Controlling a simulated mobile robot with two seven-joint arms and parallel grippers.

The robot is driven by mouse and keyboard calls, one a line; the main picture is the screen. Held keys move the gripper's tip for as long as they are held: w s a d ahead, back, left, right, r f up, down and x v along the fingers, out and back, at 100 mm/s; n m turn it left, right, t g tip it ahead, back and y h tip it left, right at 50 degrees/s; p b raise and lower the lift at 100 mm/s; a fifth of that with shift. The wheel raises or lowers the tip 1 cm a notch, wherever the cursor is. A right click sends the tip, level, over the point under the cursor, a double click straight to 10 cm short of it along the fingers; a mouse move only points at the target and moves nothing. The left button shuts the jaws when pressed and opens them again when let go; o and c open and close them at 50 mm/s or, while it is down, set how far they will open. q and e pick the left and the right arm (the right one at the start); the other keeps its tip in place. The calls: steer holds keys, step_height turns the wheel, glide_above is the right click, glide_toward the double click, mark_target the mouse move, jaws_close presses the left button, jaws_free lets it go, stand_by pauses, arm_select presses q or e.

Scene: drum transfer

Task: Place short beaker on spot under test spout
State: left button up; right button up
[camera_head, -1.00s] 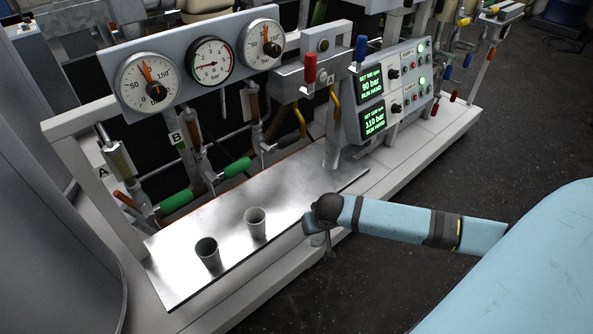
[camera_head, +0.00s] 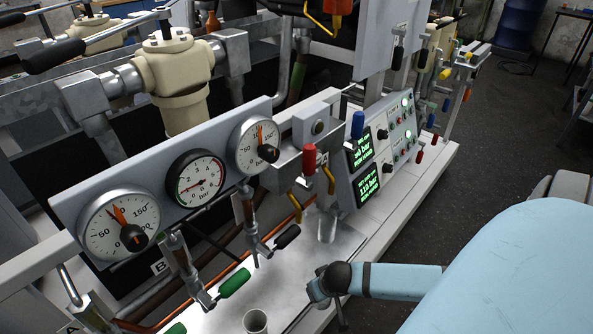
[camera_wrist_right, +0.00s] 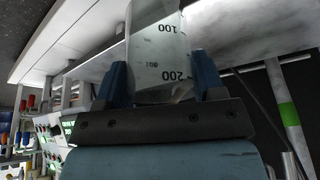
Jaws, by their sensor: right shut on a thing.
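In the right wrist view a clear beaker (camera_wrist_right: 158,45) with dark markings stands between the two blue fingers of my right gripper (camera_wrist_right: 160,82), which is shut on it. In the head view my right gripper (camera_head: 318,290) is over the front edge of the metal shelf (camera_head: 290,275); the beaker is mostly hidden there. A grey, cylinder-like thing (camera_head: 327,226) is beyond the gripper, below the red-handled valve block (camera_head: 312,150); I cannot tell whether it is the spout or a vessel. My left gripper is not in view.
A grey cup (camera_head: 255,321) stands on the shelf at the bottom edge of the head view. Gauges (camera_head: 196,180), a green-handled valve (camera_head: 234,283) and a black-handled valve (camera_head: 287,237) overhang the shelf's back. A control panel (camera_head: 385,160) stands right of the valve block.

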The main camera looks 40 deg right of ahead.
steer(key=w+d, duration=0.1)
steer(key=w, duration=0.3)
steer(key=w+d+b, duration=0.1)
steer(key=w, duration=0.2)
steer(key=w+d+b, duration=0.1)
steer(key=w, duration=0.3)
steer(key=shift+w+d, duration=0.3)
steer(key=shift+d, duration=0.05)
steer(key=w, duration=0.1)
steer(key=w+b, duration=0.1)
steer(key=shift+w+d+f, duration=0.1)
steer(key=shift+w+d, duration=0.2)
steer(key=shift+d, duration=0.1)
steer(key=shift+f+b, duration=0.45)
steer(key=shift+f, duration=0.25)
steer(key=shift+s, duration=0.1)
steer(key=o, duration=0.9)
steer(key=shift+f, duration=0.15)
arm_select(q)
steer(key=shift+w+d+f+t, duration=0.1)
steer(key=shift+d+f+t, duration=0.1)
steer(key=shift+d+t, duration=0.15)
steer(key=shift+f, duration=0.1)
